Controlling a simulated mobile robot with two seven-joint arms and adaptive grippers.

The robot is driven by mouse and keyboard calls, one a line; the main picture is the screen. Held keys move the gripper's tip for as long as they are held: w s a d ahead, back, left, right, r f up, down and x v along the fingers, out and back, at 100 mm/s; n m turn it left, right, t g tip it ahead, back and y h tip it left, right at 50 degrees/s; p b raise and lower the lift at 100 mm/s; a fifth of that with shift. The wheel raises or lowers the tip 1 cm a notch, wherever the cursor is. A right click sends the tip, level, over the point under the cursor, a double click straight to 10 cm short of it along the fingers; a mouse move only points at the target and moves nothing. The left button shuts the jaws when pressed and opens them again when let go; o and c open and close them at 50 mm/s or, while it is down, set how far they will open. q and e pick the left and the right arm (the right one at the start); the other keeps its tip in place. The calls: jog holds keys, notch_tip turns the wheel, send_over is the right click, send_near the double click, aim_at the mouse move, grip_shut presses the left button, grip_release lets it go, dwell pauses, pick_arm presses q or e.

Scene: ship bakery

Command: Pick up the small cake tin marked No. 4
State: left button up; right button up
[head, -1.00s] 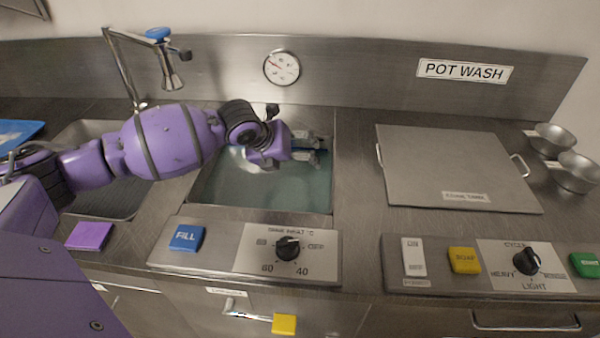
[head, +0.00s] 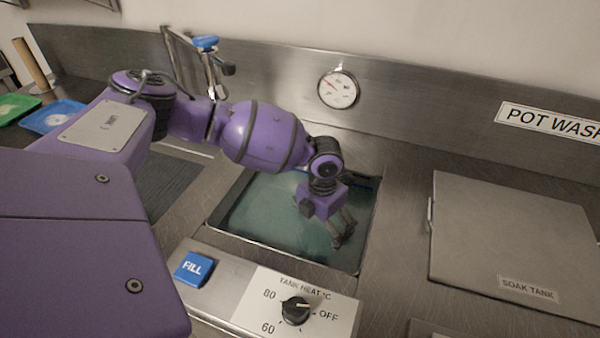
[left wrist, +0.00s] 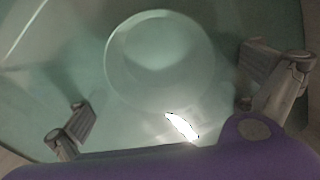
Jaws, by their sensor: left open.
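My left gripper (head: 343,236) is open and empty, pointing down over the tank of greenish water (head: 262,205). In the left wrist view its two fingers stand wide apart at the left and right. Between and beyond them a round pale shape (left wrist: 160,58), like a small tin, shows in the water. No number can be read on it, so I cannot tell whether it is the No. 4 tin. I cannot make out the tin in the head view. A bright glare patch lies on the water. My right gripper is not in view.
The tank's metal rim surrounds the gripper. A tap with a blue top (head: 205,42) stands behind my left arm. A FILL button (head: 194,268) and heat dial (head: 296,310) are in front. The flat SOAK TANK lid (head: 510,235) is at right.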

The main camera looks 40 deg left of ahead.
pick_arm(q)
notch_tip(320, 180, down, 2)
jog(key=shift+f, duration=0.1)
jog(key=c, duration=1)
